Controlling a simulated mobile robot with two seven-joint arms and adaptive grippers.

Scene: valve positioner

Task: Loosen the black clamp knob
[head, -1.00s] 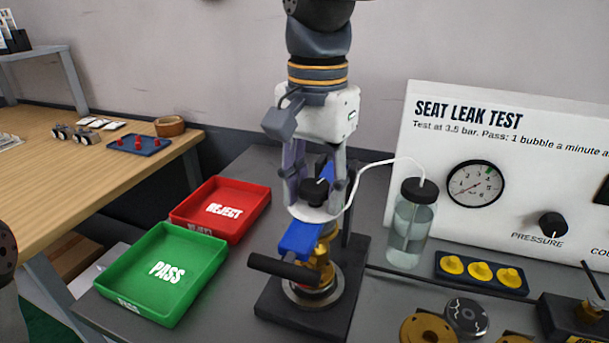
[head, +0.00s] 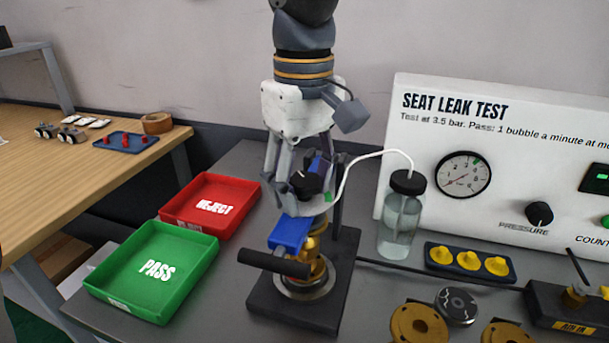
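The black clamp knob (head: 307,183) sits on top of the clamp fixture, above a blue part (head: 290,233) and a brass valve body (head: 313,262). My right gripper (head: 308,186) points down from above with its fingers on either side of the knob. It appears shut on the knob, though the fingers partly hide the contact. A black bar handle (head: 274,263) sticks out at the fixture's front. My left gripper is not in view.
The fixture stands on a dark base plate (head: 262,303). The green PASS tray (head: 198,283) and red REJECT tray (head: 247,205) are to the left. A water bottle (head: 400,225) with a white tube stands close on the right, before the test panel (head: 560,150).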

